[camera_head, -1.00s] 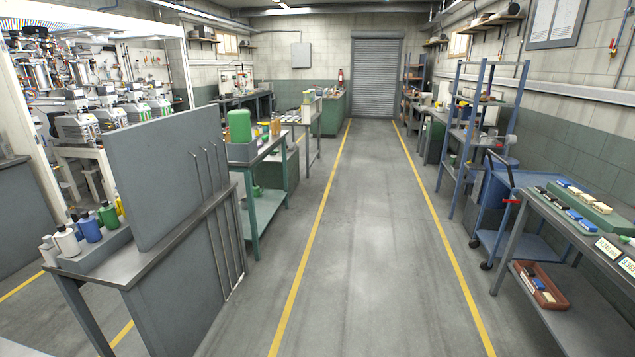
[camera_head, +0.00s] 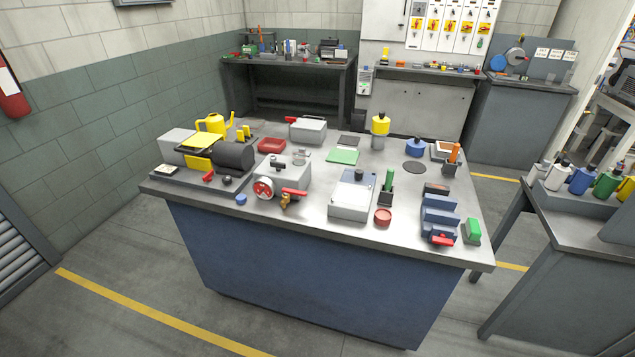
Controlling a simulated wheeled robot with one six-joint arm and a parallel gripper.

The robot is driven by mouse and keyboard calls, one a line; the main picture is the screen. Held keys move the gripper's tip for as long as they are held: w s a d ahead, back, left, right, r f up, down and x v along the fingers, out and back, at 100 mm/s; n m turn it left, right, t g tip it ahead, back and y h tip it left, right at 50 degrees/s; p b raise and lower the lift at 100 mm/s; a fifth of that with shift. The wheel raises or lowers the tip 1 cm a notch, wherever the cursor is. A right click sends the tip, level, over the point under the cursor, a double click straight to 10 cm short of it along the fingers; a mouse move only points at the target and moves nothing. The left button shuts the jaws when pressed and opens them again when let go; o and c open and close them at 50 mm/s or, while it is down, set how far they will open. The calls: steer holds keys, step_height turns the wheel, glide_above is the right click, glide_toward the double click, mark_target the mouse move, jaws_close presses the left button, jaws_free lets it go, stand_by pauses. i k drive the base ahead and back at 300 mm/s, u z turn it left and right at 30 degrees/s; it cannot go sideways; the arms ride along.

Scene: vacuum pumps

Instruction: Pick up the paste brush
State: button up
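I cannot make out the paste brush for certain. On the blue workbench (camera_head: 463,251) with a metal top, an orange-handled tool (camera_head: 455,153) stands upright in a small dark holder (camera_head: 450,169) at the right rear. A green-handled tool (camera_head: 389,180) stands upright in another dark holder (camera_head: 386,197) nearer the middle. Either may be a brush; their lower ends are hidden. My gripper is not in view.
The bench also holds a pump with a dark motor (camera_head: 234,155), a grey box (camera_head: 352,195), a blue vice (camera_head: 440,215) and a yellow-topped bottle (camera_head: 380,128). Another table (camera_head: 570,235) with bottles stands close at right. The floor in front (camera_head: 110,270) is clear.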

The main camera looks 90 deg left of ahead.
mark_target(390, 172)
steer(key=u, duration=2.95)
steer(key=i, duration=0.7)
